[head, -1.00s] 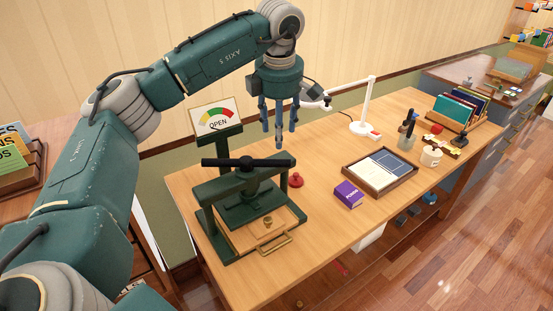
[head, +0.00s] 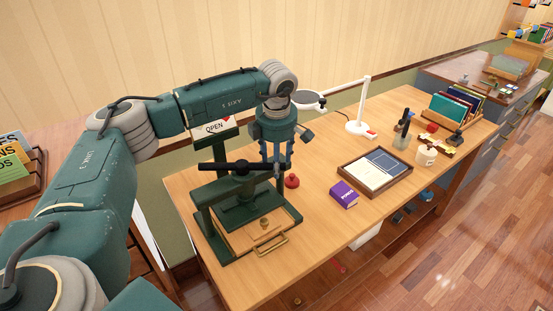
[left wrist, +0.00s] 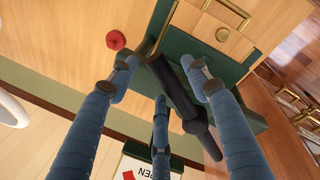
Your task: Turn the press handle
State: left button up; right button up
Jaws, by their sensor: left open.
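The green press (head: 240,213) stands on the wooden table, with a black bar handle (head: 228,167) across its top. My left gripper (head: 276,166) is open, pointing down at the right end of the handle. In the left wrist view, the black handle (left wrist: 179,92) runs between the spread blue fingers of my left gripper (left wrist: 160,72). I cannot tell whether any finger touches it. The gauge sign reading OPEN (head: 213,127) stands behind the press, partly hidden by my arm. My right gripper is not in view.
A red knob (head: 292,181) sits close to the right of the press. A purple box (head: 344,195), a framed tray (head: 347,184) and a white lamp (head: 362,127) are farther right. A brass drawer handle (head: 271,246) is at the press's front.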

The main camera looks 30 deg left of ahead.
pick_arm(q)
jog(key=shift+c, duration=0.7)
jog(key=c, duration=0.4)
grip_shut()
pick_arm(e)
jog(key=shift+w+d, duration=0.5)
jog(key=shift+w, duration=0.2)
